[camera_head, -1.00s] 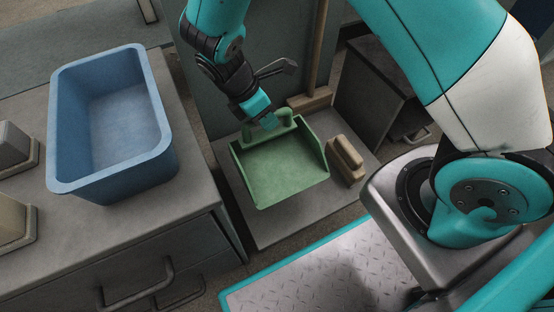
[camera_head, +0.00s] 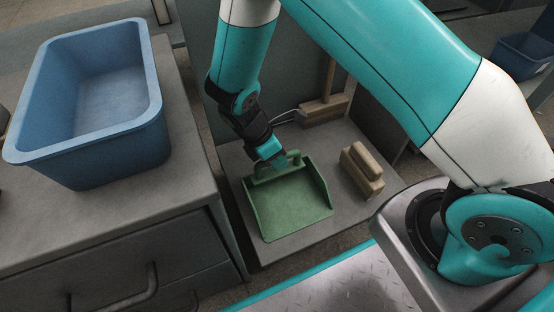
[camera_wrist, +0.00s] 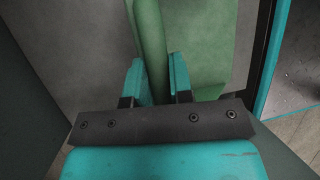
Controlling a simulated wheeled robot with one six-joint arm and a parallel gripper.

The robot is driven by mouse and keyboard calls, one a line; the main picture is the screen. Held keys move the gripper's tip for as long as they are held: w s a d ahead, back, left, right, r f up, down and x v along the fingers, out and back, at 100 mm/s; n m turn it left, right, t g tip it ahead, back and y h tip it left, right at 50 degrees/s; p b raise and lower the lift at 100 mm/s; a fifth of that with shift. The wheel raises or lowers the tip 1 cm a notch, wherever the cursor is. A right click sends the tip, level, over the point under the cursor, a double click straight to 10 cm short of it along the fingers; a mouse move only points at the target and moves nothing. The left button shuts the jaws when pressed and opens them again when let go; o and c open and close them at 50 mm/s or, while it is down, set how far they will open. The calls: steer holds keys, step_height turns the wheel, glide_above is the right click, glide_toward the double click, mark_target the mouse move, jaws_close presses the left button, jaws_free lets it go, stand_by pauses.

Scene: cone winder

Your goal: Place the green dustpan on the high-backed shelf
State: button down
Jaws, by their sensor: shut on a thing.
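The green dustpan (camera_head: 292,208) is over the front part of the low grey shelf board (camera_head: 232,160), which has a tall panel (camera_head: 205,50) behind it. It looks nearly level, with its open edge toward the front. I cannot tell whether its underside touches the board. My gripper (camera_head: 275,160) is shut on the dustpan's handle at its back side. In the wrist view, my two teal fingers (camera_wrist: 158,82) flank the green handle (camera_wrist: 150,35), and the dustpan's pan (camera_wrist: 205,45) lies beyond them.
A tan brush (camera_head: 362,170) lies on the board right of the dustpan. A blue tub (camera_head: 95,95) sits on the grey cabinet (camera_head: 140,210) to the left. Another blue bin (camera_head: 525,58) is at far right.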

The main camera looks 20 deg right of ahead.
steer(key=c, duration=1)
jaws_free()
steer(key=p+v, duration=0.8)
steer(key=v, duration=0.4)
steer(key=s+r+m+y, duration=0.4)
steer(key=r+m, duration=0.1)
steer(key=r, duration=1.1)
steer(key=s+r+m+y, duration=0.1)
steer(key=s+r+m, duration=0.1)
steer(key=s, duration=0.3)
steer(key=s+r+m+t+y, duration=0.1)
steer(key=s+r+m+y, duration=0.1)
steer(key=s+r, duration=0.3)
steer(key=s+d+r+m+t+y, duration=0.1)
steer(key=s+r+m, duration=0.1)
steer(key=s+r, duration=0.2)
steer(key=shift+s+r+y+b, duration=0.2)
steer(key=shift+s+y+b, duration=0.1)
steer(key=shift+s, duration=0.55)
